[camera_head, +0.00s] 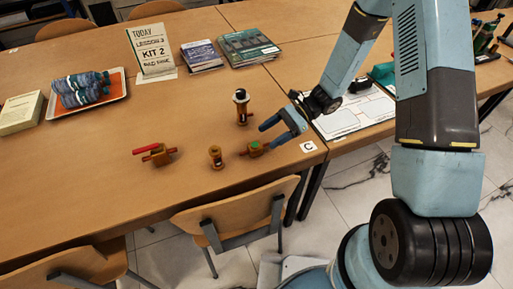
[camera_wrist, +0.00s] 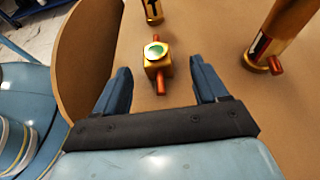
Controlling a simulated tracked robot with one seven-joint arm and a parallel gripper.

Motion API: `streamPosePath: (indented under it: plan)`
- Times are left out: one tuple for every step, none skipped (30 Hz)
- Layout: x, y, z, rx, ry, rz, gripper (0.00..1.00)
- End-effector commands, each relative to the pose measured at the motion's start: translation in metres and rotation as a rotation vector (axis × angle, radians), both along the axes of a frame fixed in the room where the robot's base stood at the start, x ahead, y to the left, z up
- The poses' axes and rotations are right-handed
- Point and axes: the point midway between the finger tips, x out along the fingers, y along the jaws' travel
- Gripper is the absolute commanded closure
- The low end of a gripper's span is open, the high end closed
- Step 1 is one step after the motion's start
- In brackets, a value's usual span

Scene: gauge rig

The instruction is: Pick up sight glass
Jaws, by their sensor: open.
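A small brass fitting with a round green window on top (camera_head: 254,148) looks like the sight glass; it sits on the wooden table (camera_head: 90,205) near its front right. Short copper-coloured stubs stick out of its sides. My gripper (camera_head: 274,132) is open and empty, just above and to the right of this fitting, apart from it. In the wrist view the green-topped fitting (camera_wrist: 157,60) shows between and beyond the two blue fingers (camera_wrist: 161,72).
A tall brass piece with a dark slot (camera_head: 241,107) stands behind; it is at right in the wrist view (camera_wrist: 276,38). A small brass fitting (camera_head: 216,158) and a red-handled valve (camera_head: 156,154) stand left. Chairs (camera_head: 235,210) line the front edge.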

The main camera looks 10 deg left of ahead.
Motion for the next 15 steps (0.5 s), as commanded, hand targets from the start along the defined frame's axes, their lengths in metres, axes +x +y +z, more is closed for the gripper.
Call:
streamPosePath:
  plan:
    - [-0.004, 0.005, -0.002, 0.0, 0.002, 0.003, 0.28]
    - [-0.005, 0.007, -0.003, 0.001, 0.001, 0.003, 0.28]
    - [-0.007, 0.009, -0.004, 0.0, 0.001, 0.002, 0.28]
    - [-0.007, 0.01, -0.005, 0.001, 0.001, 0.001, 0.28]
    - [-0.008, 0.011, -0.006, 0.001, 0.001, 0.001, 0.28]
    - [-0.009, 0.012, -0.006, 0.0, 0.0, 0.001, 0.28]
    - [-0.009, 0.013, -0.007, 0.0, 0.0, 0.001, 0.28]
    - [-0.01, 0.014, -0.008, 0.0, 0.001, 0.002, 0.28]
    - [-0.012, 0.017, -0.009, -0.001, 0.001, 0.003, 0.28]
    - [-0.014, 0.019, -0.011, -0.001, 0.001, 0.004, 0.28]
    - [-0.016, 0.022, -0.012, 0.001, 0.001, 0.004, 0.28]
    - [-0.02, 0.025, -0.015, 0.0, 0.002, 0.004, 0.28]
    - [-0.022, 0.028, -0.017, 0.0, 0.002, 0.005, 0.28]
    - [-0.025, 0.031, -0.019, 0.0, 0.002, 0.004, 0.28]
    - [-0.028, 0.035, -0.022, 0.0, 0.002, 0.005, 0.28]
